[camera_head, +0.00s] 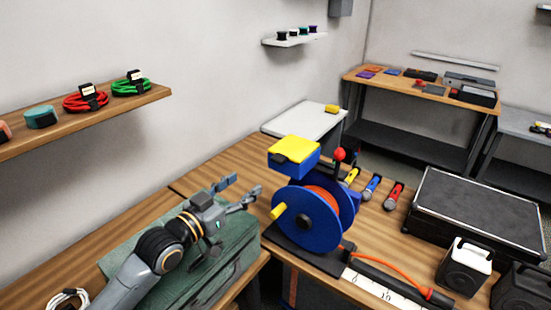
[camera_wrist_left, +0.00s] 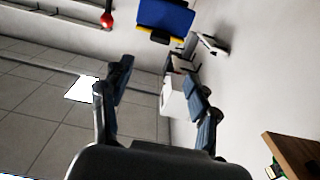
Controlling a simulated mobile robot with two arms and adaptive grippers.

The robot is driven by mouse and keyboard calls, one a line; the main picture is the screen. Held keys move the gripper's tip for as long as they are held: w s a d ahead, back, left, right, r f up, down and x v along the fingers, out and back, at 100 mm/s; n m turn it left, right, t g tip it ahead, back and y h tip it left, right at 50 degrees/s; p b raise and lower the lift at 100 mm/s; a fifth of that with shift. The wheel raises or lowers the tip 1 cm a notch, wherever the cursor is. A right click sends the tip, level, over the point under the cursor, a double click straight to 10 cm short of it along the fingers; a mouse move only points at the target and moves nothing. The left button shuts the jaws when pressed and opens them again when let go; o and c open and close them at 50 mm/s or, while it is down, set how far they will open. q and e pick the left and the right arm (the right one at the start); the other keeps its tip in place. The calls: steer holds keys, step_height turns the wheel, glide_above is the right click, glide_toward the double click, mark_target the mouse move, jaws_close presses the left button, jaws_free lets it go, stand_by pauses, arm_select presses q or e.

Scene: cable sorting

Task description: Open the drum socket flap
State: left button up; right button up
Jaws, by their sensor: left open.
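The cable drum (camera_head: 318,228) is a blue reel with orange cable, standing on a dark base on the wooden bench. A blue socket box sits on top of it, covered by a yellow flap (camera_head: 294,149) that looks closed. A red ball knob (camera_head: 339,154) stands beside the box. My left gripper (camera_head: 243,188) is open and empty, left of the drum and below the flap, apart from both. In the left wrist view the blue box (camera_wrist_left: 165,18) with a yellow edge shows at the top, beyond the open fingers (camera_wrist_left: 155,70). My right gripper is not in view.
A green case (camera_head: 190,265) lies beneath my left arm. Yellow, blue and red connectors (camera_head: 371,188) lie behind the drum. A shelf (camera_head: 90,122) with coiled cables is on the left wall.

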mark_target(275, 160)
arm_select(q)
steer(key=p+x, duration=0.2)
steer(key=x, duration=0.8)
steer(key=shift+w+d, duration=0.2)
steer(key=shift+w+d+p, duration=0.35)
steer(key=shift+w+d, duration=0.05)
steer(key=shift+w, duration=0.2)
steer(key=shift+w+d+f, duration=0.1)
steer(key=shift+w+d, duration=0.1)
steer(key=shift+c, duration=0.3)
steer(key=c, duration=1.1)
jaws_close()
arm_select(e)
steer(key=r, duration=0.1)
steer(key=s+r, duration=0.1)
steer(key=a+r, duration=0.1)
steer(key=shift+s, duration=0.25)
